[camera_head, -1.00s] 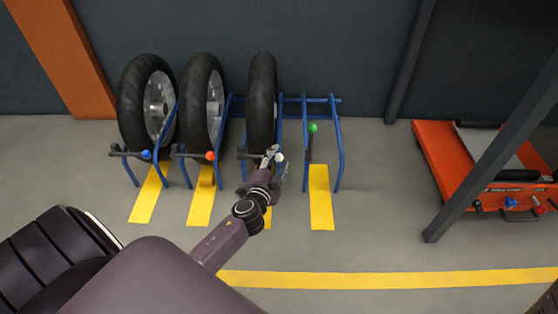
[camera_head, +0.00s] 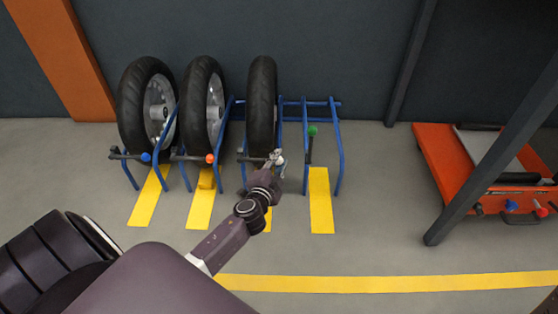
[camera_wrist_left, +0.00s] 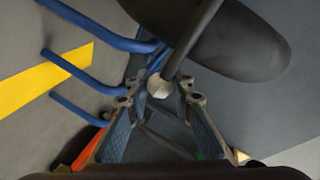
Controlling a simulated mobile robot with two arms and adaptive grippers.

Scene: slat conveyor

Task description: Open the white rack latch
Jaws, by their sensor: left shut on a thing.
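The white rack latch is a dark bar with a white knob (camera_wrist_left: 159,89) at its end, low across the front of the third tire (camera_head: 262,105) in the blue rack (camera_head: 338,150). In the head view the bar lies roughly level and the knob is mostly hidden by my gripper. My left gripper (camera_head: 277,160) is at the knob and shut on it. In the left wrist view the knob sits between the two fingertips, with the bar running up and away past the tire. My right gripper is not in view.
Level latches with a blue knob (camera_head: 146,157) and an orange knob (camera_head: 210,158) cross the two tires to the left. The empty slot at right has an upright latch with a green knob (camera_head: 312,131). A red-orange machine (camera_head: 440,165) and a dark post (camera_head: 480,170) stand at right.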

